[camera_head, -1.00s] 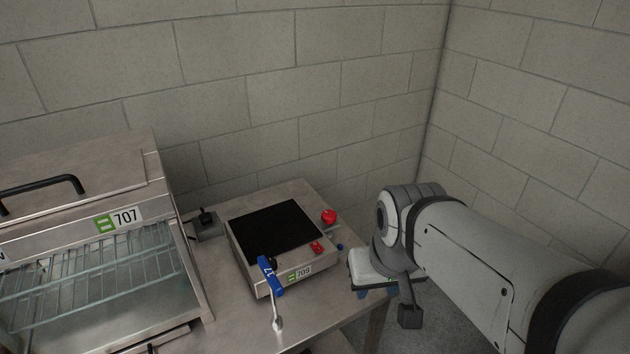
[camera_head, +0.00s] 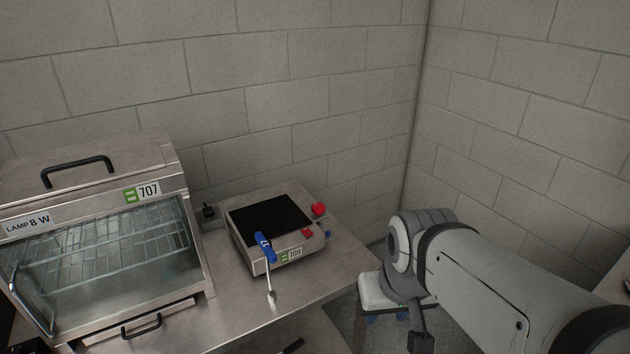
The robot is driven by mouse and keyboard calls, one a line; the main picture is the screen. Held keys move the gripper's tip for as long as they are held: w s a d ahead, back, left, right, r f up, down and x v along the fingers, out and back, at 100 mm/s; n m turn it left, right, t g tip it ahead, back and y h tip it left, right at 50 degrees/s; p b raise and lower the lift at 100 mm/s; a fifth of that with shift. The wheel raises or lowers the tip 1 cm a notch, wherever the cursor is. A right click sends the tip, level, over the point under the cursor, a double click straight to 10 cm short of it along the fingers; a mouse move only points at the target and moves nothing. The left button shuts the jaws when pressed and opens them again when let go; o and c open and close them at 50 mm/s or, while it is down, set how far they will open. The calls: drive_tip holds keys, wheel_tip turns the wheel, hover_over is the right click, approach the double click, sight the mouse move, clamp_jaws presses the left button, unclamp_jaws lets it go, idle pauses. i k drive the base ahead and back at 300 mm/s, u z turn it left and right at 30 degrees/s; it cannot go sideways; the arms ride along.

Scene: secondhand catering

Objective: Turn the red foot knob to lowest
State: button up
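A low metal appliance (camera_head: 281,254) with a black top and a 709 label sits on the steel table. A round red knob (camera_head: 318,209) stands at its right rear side. A smaller red part (camera_head: 307,232) is on its right front area, with a small blue part (camera_head: 327,234) beside it. I cannot tell which red part is the foot knob, nor read its setting. My gripper (camera_head: 386,318) appears to hang below my wrist, right of the table corner and apart from the appliance. Its small blue tips are partly hidden, so its opening is unclear.
A blue-handled tool (camera_head: 265,248) leans at the appliance's front. A glass-fronted metal cabinet (camera_head: 170,189) marked 707 stands left. Block walls meet behind. A small black item (camera_head: 208,212) sits between cabinet and appliance.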

sight(318, 207)
drive_tip(key=z, duration=0.2)
drive_tip(key=i, duration=0.95)
drive_tip(key=u, duration=0.45)
